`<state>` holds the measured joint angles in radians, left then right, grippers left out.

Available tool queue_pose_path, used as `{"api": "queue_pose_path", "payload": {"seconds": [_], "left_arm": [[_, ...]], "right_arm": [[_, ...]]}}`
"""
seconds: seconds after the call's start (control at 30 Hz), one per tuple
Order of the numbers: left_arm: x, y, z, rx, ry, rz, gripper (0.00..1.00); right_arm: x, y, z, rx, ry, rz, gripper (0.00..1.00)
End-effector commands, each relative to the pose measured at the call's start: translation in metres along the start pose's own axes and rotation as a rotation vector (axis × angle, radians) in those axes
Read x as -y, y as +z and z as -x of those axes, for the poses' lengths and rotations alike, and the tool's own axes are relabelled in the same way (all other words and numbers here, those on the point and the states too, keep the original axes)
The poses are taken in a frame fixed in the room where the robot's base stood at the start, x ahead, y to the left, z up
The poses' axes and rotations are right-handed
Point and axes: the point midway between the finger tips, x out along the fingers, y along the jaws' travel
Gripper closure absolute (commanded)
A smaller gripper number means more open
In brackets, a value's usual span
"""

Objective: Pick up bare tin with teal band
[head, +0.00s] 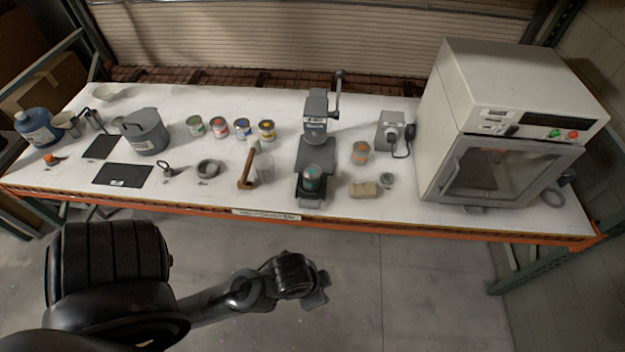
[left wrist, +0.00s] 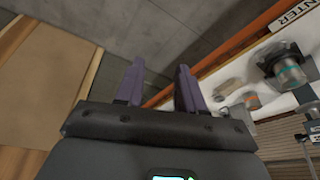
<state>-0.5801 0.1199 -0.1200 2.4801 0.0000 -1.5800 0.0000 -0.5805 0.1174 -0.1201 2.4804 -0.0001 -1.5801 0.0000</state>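A grey metal tin with a teal band (head: 313,180) stands upright in the base of the dark press (head: 318,122), at the middle of the bench. It also shows in the left wrist view (left wrist: 290,75) near the right edge. A smaller-looking tin with an orange band (head: 360,153) stands to the right of the press; it also shows in the left wrist view (left wrist: 251,100). My left gripper (head: 318,289) is in front of and below the bench edge, apart from both tins. Its purple fingers (left wrist: 158,78) are spread with nothing between them. My right gripper is not in view.
The white bench (head: 400,205) has an orange front beam. Several paint tins (head: 218,127) and a grey pot (head: 145,131) stand left of the press. A tan block (head: 363,190) lies right of it. A large white oven (head: 510,110) fills the right end.

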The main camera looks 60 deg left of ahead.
Motion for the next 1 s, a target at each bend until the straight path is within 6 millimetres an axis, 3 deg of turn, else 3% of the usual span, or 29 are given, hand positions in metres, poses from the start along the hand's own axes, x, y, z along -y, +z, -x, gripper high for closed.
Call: {"api": "queue_pose_path", "payload": {"seconds": [0.23, 0.63, 1.0], "left_arm": [[0.0, 0.0, 0.0, 0.0, 0.0, 0.0, 0.6], [0.0, 0.0, 0.0, 0.0, 0.0, 0.0, 0.0], [0.0002, 0.0001, -0.0002, 0.001, -0.001, 0.0, 0.0]], "right_arm": [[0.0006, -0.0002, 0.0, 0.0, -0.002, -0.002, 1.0], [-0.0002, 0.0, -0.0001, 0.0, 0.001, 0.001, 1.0], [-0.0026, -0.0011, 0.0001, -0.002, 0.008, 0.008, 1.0]]}}
